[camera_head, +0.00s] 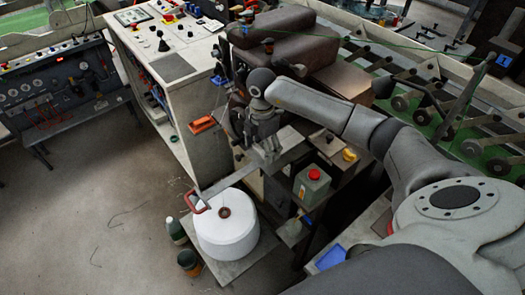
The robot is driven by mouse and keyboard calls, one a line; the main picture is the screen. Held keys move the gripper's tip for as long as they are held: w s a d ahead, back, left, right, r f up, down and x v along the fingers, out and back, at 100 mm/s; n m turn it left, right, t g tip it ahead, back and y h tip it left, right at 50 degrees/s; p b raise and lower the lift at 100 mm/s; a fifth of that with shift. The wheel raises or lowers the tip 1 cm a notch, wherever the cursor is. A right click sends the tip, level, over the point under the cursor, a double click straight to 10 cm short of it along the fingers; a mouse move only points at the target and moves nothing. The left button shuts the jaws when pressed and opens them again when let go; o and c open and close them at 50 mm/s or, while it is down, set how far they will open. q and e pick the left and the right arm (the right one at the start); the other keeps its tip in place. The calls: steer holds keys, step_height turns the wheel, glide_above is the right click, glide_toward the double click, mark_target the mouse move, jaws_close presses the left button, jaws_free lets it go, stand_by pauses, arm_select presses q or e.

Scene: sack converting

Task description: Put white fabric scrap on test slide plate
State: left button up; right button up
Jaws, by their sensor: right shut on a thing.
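My right gripper (267,151) points down from the arm that reaches in from the right. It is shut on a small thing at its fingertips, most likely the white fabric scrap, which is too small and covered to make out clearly. The fingertips are over or close to a flat grey metal plate (293,143), which looks like the test slide plate. I cannot tell whether the fingertips touch it. My left gripper is out of view.
A white roll (227,226) stands on a slab at the lower middle, beside a green bottle (176,231) and a dark pot (189,262). A white control cabinet (180,60) is behind left. Floor at left is mostly clear.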

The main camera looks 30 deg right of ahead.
step_height(320, 180, down, 2)
steer(key=shift+f+p, duration=0.25)
steer(key=shift+p, duration=0.05)
steer(key=shift+f, duration=0.3)
steer(key=shift+f, duration=0.2)
steer(key=o, duration=0.8)
steer(key=shift+c, duration=0.2)
steer(key=shift+r, duration=0.15)
